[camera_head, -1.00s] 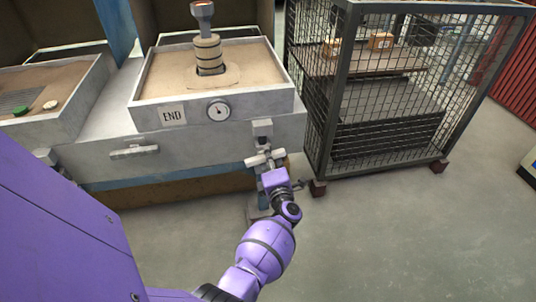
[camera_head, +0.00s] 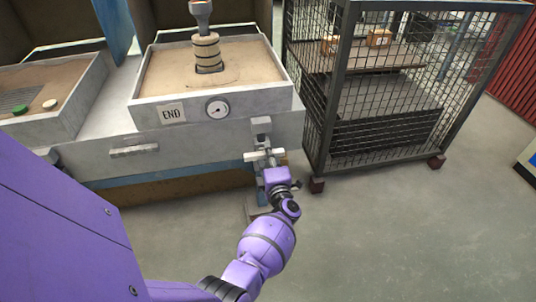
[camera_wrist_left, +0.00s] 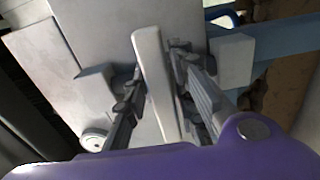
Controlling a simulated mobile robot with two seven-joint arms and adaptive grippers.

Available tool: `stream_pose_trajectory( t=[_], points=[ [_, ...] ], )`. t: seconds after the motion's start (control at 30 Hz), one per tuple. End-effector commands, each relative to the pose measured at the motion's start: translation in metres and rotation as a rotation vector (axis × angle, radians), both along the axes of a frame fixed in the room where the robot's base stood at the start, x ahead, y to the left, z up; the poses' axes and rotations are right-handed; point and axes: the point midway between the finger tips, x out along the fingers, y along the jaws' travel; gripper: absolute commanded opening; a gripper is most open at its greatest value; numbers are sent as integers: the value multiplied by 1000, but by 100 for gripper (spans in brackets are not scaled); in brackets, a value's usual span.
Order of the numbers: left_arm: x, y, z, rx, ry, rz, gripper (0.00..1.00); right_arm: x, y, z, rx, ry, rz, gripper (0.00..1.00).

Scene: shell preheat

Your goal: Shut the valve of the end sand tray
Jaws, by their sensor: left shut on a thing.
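The end sand tray (camera_head: 212,103) stands at the upper left of centre in the head view, with a sign reading END (camera_head: 171,114) and a round gauge (camera_head: 217,108) on its front. A stack of pale rings with a funnel-like top (camera_head: 206,48) stands in its sand. The pale valve handle (camera_head: 250,157) is below the tray's right front corner. My left gripper (camera_head: 268,162) is shut on it. In the left wrist view the handle is a pale bar (camera_wrist_left: 153,75) between the fingers of my left gripper (camera_wrist_left: 155,100). My right gripper is not in view.
A dark mesh cage (camera_head: 385,110) with boxes on its shelf stands close to the right of the valve. Another sand tray (camera_head: 60,122) is at the left, with a green and a pale knob-like piece on it. The floor in front is open.

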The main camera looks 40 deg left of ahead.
Motion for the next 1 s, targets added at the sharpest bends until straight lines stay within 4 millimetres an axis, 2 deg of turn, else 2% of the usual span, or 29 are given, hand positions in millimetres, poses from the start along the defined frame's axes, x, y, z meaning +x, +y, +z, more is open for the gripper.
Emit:
stream_pose_trajectory(
  t=[0.03,0.1,0.13,0.47,0.67,1.0],
  points=[
    [0,-1,0,5,5,-2,27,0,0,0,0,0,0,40],
    [0,0,0,5,4,-2,36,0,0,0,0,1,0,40],
    [0,0,0,4,3,-2,38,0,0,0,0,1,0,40],
    [-2,-2,-1,1,2,-1,38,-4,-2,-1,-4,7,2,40],
    [-20,-23,-2,-2,3,-1,38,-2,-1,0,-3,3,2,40],
    [-65,-76,-1,0,4,-1,38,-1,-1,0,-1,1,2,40]
  ],
)
